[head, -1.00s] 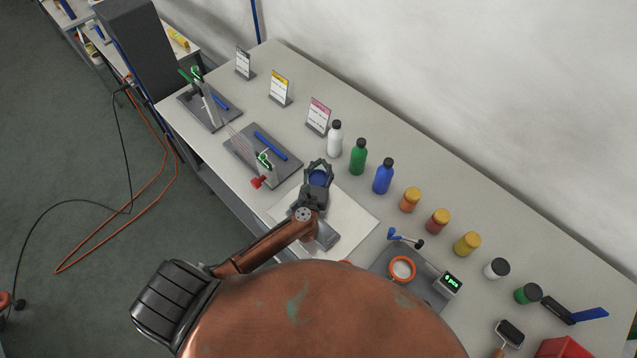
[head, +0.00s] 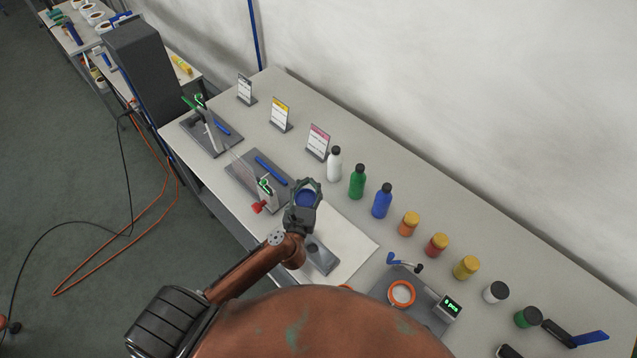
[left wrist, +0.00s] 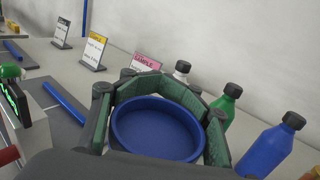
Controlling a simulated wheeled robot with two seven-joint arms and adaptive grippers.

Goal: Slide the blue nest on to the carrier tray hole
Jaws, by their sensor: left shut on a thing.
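The blue nest (head: 305,199), a shallow round blue cup, is held in my left gripper (head: 307,182). In the left wrist view, the green-padded fingers curve around the blue nest (left wrist: 157,128), which looks upright and empty. The gripper is above the table, by the left edge of a white sheet. Just below it in the head view lies a grey plate (head: 325,262) with a dark round spot, partly hidden by my wrist. I cannot tell if this is the carrier tray or if the spot is its hole. My right gripper is not in view.
A grey board with a blue bar (head: 271,170) and a red-knobbed stand (head: 259,206) is close left of my gripper. White, green and blue bottles (head: 382,201) stand behind to the right. A scale (head: 450,307) and orange ring (head: 401,293) lie right of the sheet.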

